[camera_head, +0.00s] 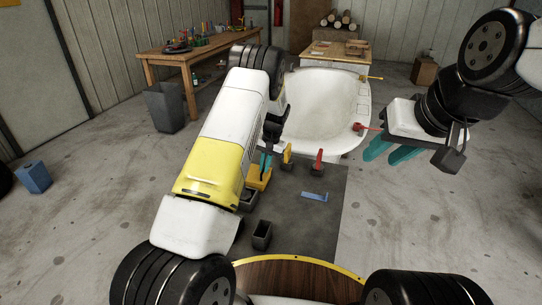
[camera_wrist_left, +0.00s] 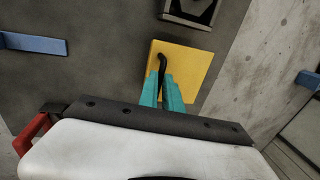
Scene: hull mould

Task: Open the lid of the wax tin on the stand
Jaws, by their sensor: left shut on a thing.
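A yellow square piece (camera_head: 258,179), which I take for the tin's lid or top, sits on the dark mat; it also shows in the left wrist view (camera_wrist_left: 198,70). A thin black curved handle (camera_wrist_left: 161,65) stands over it. My left gripper (camera_head: 266,163) is shut on this handle, its teal fingers (camera_wrist_left: 163,95) close together just over the yellow edge. The fingers and arm partly hide the yellow piece, and I cannot tell whether it is raised. My right gripper (camera_head: 383,156) is open and empty, in the air right of the white mould.
A white hull mould (camera_head: 322,100) stands behind. A dark box (camera_wrist_left: 190,12) is close to the yellow piece, and a dark bin (camera_head: 262,235) stands nearer me. A red tool (camera_head: 318,160) and a blue bracket (camera_head: 315,197) are to the right.

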